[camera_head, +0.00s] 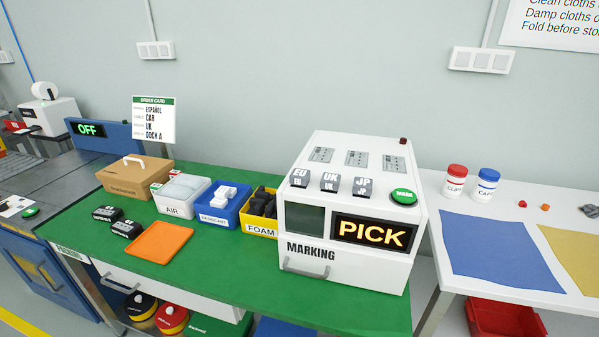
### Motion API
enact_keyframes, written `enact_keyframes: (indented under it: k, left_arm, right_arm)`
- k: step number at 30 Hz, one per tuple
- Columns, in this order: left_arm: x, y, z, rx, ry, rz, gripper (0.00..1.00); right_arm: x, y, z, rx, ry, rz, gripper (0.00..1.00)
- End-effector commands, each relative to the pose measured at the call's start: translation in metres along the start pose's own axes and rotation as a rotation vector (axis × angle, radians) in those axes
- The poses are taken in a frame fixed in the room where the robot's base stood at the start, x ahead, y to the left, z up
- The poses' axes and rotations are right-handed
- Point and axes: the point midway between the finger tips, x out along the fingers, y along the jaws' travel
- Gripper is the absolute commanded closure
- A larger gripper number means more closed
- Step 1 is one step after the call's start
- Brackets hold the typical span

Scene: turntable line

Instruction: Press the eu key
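The eu key (300,178) is a dark block with white "EU" lettering, leftmost of three keys on the sloped top of the white marking machine (357,254). The UK key (330,182) and the JP key (362,186) sit to its right. A green round button (404,197) is further right. The machine's display (371,233) reads "PICK" in yellow. Nothing covers the keys. Neither of my grippers shows in the head view.
On the green table (211,270) left of the machine are a yellow FOAM bin (261,229), a blue bin (218,219), a white AIR bin (177,208), a cardboard box (133,178) and an orange tray (159,242). An order card (153,120) stands behind. A white table is at right.

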Motion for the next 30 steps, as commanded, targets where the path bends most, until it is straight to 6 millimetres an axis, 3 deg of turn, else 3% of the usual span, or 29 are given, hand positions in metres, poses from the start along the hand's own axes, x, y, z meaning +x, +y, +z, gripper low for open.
enact_keyframes:
  k: [1, 9, 11, 30]
  left_arm:
    - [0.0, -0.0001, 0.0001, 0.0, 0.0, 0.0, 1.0]
    - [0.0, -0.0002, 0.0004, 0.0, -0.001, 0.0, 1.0]
    - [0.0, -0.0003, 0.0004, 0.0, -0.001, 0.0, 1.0]
    - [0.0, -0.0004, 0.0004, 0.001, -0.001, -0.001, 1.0]
  right_arm:
    - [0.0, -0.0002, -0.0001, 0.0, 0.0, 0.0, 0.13]
    - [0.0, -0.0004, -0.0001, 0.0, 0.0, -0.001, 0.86]
    - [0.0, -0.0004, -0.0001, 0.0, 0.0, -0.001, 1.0]
    - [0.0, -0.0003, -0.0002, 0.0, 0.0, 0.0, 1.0]
